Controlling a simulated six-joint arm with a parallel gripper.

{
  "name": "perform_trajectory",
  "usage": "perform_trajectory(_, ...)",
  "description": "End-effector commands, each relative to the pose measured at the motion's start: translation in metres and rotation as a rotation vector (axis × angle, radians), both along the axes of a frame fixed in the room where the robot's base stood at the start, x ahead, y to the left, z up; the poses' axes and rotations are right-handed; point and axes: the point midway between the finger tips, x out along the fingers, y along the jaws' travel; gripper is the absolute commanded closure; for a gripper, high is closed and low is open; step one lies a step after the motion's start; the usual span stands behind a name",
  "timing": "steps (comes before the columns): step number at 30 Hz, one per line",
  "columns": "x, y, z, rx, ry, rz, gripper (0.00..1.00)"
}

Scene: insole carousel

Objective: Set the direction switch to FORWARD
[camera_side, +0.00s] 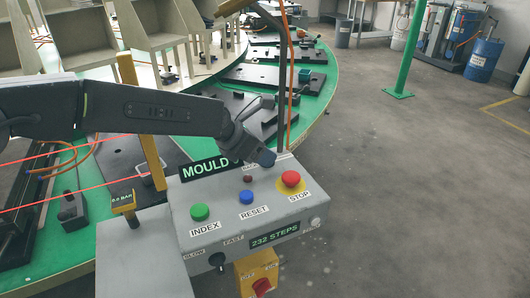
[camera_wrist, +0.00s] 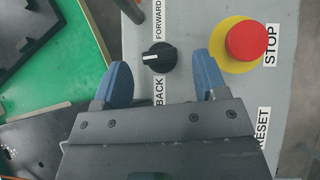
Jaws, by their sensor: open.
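The direction switch (camera_wrist: 158,58) is a black round knob on the grey control panel (camera_wrist: 195,15). The FORWARD label (camera_wrist: 158,24) is above it in the wrist view and the BACK label (camera_wrist: 159,91) below it. A white mark on the knob is at its left side, toward neither label. My gripper (camera_wrist: 162,76) is open, with one blue fingertip on each side of the lower knob area; nothing is between the fingers. Whether they touch the panel is unclear. In the side view my gripper (camera_side: 264,158) is over the box's back edge and hides the switch.
The red STOP button (camera_wrist: 248,40) on its yellow disc is close right of my right finger. The box also bears a green INDEX button (camera_side: 200,212), a blue RESET button (camera_side: 246,197) and a SLOW/FAST knob (camera_side: 217,259). A dark post (camera_side: 281,110) stands behind my gripper.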

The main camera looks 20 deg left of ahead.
Motion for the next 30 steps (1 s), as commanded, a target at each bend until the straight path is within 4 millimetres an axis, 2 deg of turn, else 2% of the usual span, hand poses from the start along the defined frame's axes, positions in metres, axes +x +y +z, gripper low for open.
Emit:
perform_trajectory(5,0.011,-0.009,-0.014,0.000,0.000,0.000,0.34)
perform_trajectory(16,0.014,-0.011,-0.017,-0.001,-0.001,0.000,0.34)
perform_trajectory(30,0.014,-0.011,-0.017,-0.001,0.000,0.001,0.78)
